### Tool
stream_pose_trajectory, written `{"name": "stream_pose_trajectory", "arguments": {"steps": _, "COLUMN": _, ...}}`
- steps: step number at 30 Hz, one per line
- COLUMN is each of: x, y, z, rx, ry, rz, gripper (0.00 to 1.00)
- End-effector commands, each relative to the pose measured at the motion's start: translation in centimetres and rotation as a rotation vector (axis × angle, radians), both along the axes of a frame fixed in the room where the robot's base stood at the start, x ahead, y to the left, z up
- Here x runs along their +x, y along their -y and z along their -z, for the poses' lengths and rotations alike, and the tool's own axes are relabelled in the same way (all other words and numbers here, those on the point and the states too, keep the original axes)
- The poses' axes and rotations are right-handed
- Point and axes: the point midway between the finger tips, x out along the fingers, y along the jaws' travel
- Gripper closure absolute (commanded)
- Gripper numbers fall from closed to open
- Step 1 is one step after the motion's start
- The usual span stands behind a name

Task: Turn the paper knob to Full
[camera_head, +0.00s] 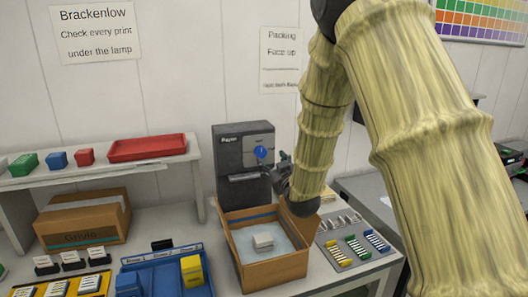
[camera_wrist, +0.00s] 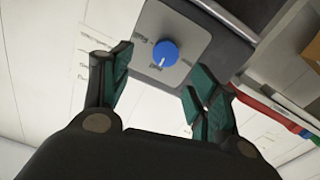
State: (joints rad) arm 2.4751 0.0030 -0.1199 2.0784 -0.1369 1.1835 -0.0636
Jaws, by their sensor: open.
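The paper knob (camera_head: 261,152) is a round blue dial on the grey front plate of a dark machine labelled "Paper" (camera_head: 228,160). In the wrist view the knob (camera_wrist: 165,53) shows a white pointer line toward the bottom of the picture. My gripper (camera_head: 283,165) is just right of the knob in the head view. In the wrist view my gripper (camera_wrist: 158,75) is open, its dark green-padded fingers on either side of the knob and apart from it.
An open cardboard box (camera_head: 275,270) with a pale block in it stands below my gripper. A closed box (camera_head: 85,222), a blue tray (camera_head: 165,262) and a yellow rack (camera_head: 95,284) lie left. Small colored racks (camera_head: 352,248) lie right. A red tray (camera_head: 147,147) is on the shelf.

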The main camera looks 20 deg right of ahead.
Motion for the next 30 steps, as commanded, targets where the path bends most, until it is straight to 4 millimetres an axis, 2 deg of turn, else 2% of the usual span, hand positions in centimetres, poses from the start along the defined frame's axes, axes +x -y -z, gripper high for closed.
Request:
{"name": "stream_pose_trajectory", "arguments": {"steps": 9, "x": 5.4, "y": -0.7, "z": -0.3, "rx": -0.001, "ry": 0.001, "rz": -0.007, "gripper": 0.4}}
{"name": "stream_pose_trajectory", "arguments": {"steps": 15, "x": 7.6, "y": -0.8, "z": -0.2, "rx": -0.001, "ry": 0.001, "rz": -0.006, "gripper": 0.4}}
{"name": "stream_pose_trajectory", "arguments": {"steps": 21, "x": 8.5, "y": -0.7, "z": 0.0, "rx": -0.001, "ry": 0.0, "rz": -0.005, "gripper": 0.4}}
{"name": "stream_pose_trajectory", "arguments": {"steps": 29, "x": 8.5, "y": -0.5, "z": 0.0, "rx": 0.0, "ry": -0.001, "rz": -0.003, "gripper": 0.4}}
{"name": "stream_pose_trajectory", "arguments": {"steps": 30, "x": 8.5, "y": -0.5, "z": 0.0, "rx": 0.0, "ry": 0.0, "rz": -0.003, "gripper": 0.45}}
